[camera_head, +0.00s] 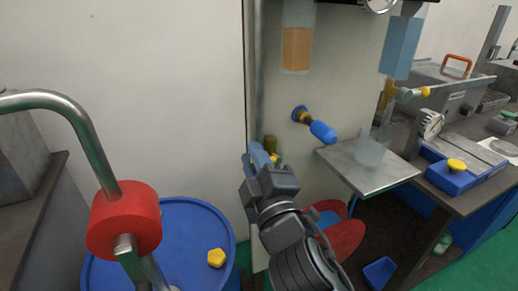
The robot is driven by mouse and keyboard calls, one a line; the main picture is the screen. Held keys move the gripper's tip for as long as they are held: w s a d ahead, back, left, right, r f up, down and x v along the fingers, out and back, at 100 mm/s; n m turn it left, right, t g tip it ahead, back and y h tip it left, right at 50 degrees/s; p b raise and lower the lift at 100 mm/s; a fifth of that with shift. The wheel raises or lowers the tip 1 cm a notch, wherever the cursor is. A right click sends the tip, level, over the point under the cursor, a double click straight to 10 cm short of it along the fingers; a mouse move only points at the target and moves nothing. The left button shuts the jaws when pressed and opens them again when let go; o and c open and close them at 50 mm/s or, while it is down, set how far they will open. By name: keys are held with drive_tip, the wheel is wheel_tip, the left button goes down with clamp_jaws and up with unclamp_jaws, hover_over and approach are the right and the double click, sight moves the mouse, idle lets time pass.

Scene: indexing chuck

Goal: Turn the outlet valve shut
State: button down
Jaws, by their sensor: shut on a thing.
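My gripper (262,163) is in the middle of the view, low beside the upright edge of the pale panel. It is shut on a small part there, with a blue piece (257,154) showing at its jaws. An olive-brass fitting (270,144) and a bit of yellow show just behind it. The jaws hide most of the held part, so I cannot tell its full shape or angle. A valve with a blue handle (323,131) sticks out of the panel, up and to the right, apart from my gripper. Its handle points down to the right.
A clear cup (370,150) stands on a metal shelf (367,172) to the right. A blue drum (196,222) with a yellow knob (216,258) is at lower left, behind a red collar (124,220) on a bent pipe. Red discs (343,240) lie beyond my arm. A workbench is far right.

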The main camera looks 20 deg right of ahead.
drive_tip(key=shift+a+f+n+y+p, duration=0.1)
drive_tip(key=shift+f+n+y+p, duration=0.25)
drive_tip(key=shift+n, duration=0.6)
drive_tip(key=shift+a+f+n+y+p, duration=0.1)
drive_tip(key=shift+f+n+y+p, duration=0.25)
drive_tip(key=shift+n, duration=0.55)
drive_tip(key=shift+a+f+n+y+p, duration=0.1)
drive_tip(key=shift+f+n+y+p, duration=0.25)
drive_tip(key=shift+n, duration=0.6)
drive_tip(key=shift+f, duration=0.15)
drive_tip(key=c, duration=1.2)
unclamp_jaws()
drive_tip(key=shift+s+f+b, duration=0.25)
drive_tip(key=shift+s+b, duration=0.25)
drive_tip(key=shift+s, duration=0.8)
drive_tip(key=shift+s+f+b, duration=0.25)
drive_tip(key=shift+s+b, duration=0.2)
drive_tip(key=shift+s, duration=0.8)
drive_tip(key=shift+s+f+b, duration=0.25)
drive_tip(key=shift+s+b, duration=0.25)
drive_tip(key=shift+s, duration=0.8)
